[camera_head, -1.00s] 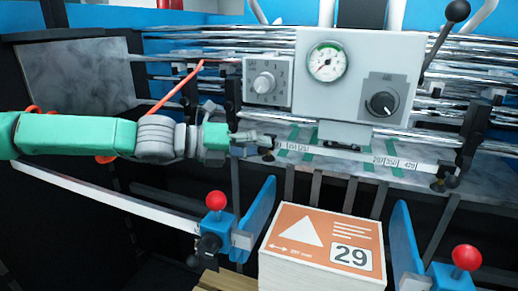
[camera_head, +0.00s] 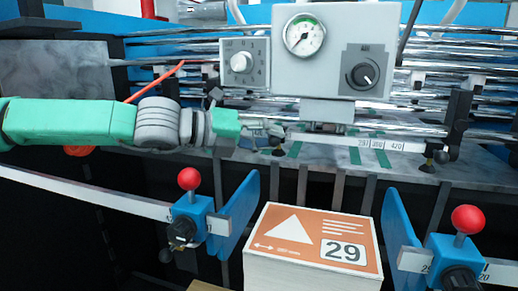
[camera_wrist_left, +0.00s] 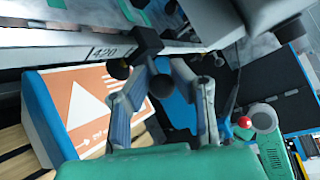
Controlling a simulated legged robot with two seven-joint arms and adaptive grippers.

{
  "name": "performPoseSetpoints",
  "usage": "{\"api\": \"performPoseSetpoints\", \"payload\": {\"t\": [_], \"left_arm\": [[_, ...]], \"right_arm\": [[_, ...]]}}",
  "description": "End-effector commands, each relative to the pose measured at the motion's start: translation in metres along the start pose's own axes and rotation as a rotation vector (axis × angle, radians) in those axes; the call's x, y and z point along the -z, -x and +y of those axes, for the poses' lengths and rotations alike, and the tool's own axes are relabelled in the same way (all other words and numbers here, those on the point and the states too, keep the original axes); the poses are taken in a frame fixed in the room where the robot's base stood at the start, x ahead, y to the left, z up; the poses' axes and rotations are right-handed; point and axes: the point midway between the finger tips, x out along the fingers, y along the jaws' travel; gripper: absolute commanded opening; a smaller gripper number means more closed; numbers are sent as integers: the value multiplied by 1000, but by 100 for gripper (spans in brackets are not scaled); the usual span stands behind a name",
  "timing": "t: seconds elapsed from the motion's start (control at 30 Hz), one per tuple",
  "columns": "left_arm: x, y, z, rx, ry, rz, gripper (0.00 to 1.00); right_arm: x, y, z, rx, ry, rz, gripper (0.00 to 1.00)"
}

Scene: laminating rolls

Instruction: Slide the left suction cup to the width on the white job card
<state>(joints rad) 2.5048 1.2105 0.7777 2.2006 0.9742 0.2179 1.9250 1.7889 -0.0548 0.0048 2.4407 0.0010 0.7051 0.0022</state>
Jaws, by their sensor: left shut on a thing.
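My left gripper (camera_head: 268,130) reaches in from the left and is shut on the black holder of the left suction cup (camera_head: 279,151) at the scale rail. In the left wrist view its fingers (camera_wrist_left: 165,68) close in by a black holder (camera_wrist_left: 147,42); the grip itself is partly hidden. The white scale rail (camera_head: 345,142) shows 297, 350 and 420 at its right part; its left numbers are hidden by my gripper. An orange and white card (camera_head: 312,238) with a triangle, an arrow and "29" tops a stack; its small width text is blurred. My right gripper is out of view.
The right suction cup (camera_head: 428,166) hangs at the rail's right end. A grey control box (camera_head: 335,50) with gauge and dials is above. Red-knobbed blue guides stand left (camera_head: 188,215) and right (camera_head: 455,255) of the stack. Shiny rollers run behind.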

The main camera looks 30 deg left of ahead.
Motion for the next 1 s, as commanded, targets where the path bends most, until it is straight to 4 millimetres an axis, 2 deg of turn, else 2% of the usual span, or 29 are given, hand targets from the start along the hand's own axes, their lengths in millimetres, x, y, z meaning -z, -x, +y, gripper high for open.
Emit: {"api": "performPoseSetpoints", "payload": {"t": [0.03,0.27,0.3,0.33,0.37,0.8,1.0], "left_arm": [[5,-1,4,-6,3,10,0],[4,2,5,-2,6,9,0],[4,2,5,-2,6,9,29],[4,2,5,-2,6,8,40],[4,2,5,-1,5,8,42],[1,2,1,1,0,3,42],[0,12,1,2,0,0,42]], "right_arm": [[0,-1,0,0,0,0,40],[0,0,0,0,0,1,40],[0,0,0,0,0,1,40],[0,0,0,0,0,1,40],[0,0,0,0,0,1,40],[-2,0,2,2,0,2,40],[-2,1,1,1,0,2,40]]}}
